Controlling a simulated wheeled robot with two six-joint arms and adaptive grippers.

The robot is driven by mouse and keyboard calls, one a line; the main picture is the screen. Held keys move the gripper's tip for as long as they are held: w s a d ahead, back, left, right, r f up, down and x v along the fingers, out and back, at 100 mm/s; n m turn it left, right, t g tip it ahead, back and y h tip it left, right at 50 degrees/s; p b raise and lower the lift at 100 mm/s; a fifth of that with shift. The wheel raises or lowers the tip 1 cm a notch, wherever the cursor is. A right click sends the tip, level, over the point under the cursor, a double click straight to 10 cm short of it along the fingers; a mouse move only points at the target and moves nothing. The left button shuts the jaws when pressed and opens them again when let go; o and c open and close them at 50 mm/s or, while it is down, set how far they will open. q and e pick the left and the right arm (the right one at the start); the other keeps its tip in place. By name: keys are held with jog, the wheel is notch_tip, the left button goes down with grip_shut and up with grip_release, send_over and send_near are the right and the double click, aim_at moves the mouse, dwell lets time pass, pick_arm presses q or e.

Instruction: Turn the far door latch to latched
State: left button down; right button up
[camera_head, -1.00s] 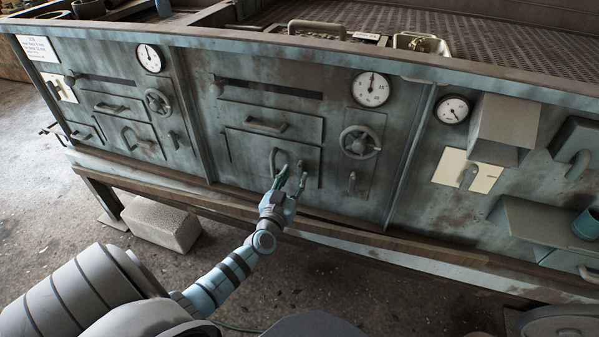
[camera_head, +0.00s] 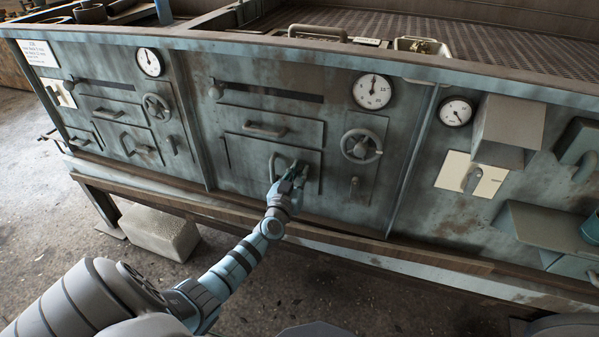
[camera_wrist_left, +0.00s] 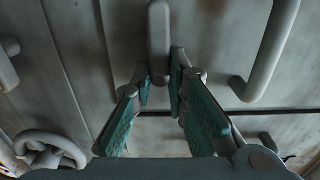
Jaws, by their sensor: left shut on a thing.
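The door latch (camera_wrist_left: 158,40) is a grey bar with rounded ends, seen between the fingers of my left gripper in the left wrist view. It lies along that view's vertical, roughly parallel to the door handle (camera_wrist_left: 268,55). My left gripper (camera_head: 292,170) is at the lower door (camera_head: 245,150) of the middle panel in the head view and hides the latch there. In the left wrist view my left gripper (camera_wrist_left: 160,80) is shut on the latch, with teal pads on both sides of it. My right gripper is out of view.
The bent door handle (camera_head: 274,167) is just left of the fingers. A handwheel (camera_head: 361,146) and a small lever (camera_head: 354,187) are to the right. A drawer handle (camera_head: 264,129) is above. A wooden ledge (camera_head: 240,215) runs below the panel.

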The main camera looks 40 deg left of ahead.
pick_arm(q)
jog(key=shift+n, duration=0.3)
jog(key=f+n, duration=0.1)
jog(key=n, duration=0.4)
jog(key=a+n+b, duration=0.1)
jog(key=n, duration=0.5)
jog(key=a+f+n+b, duration=0.1)
jog(key=n, duration=0.5)
jog(key=shift+s+a+f, duration=0.2)
jog(key=shift+s+f, duration=0.15)
jog(key=shift+s, duration=0.05)
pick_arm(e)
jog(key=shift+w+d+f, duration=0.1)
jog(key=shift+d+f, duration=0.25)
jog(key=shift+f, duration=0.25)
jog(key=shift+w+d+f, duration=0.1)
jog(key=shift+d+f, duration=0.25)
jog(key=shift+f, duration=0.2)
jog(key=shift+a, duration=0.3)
pick_arm(q)
jog(key=c, duration=1.6)
grip_release()
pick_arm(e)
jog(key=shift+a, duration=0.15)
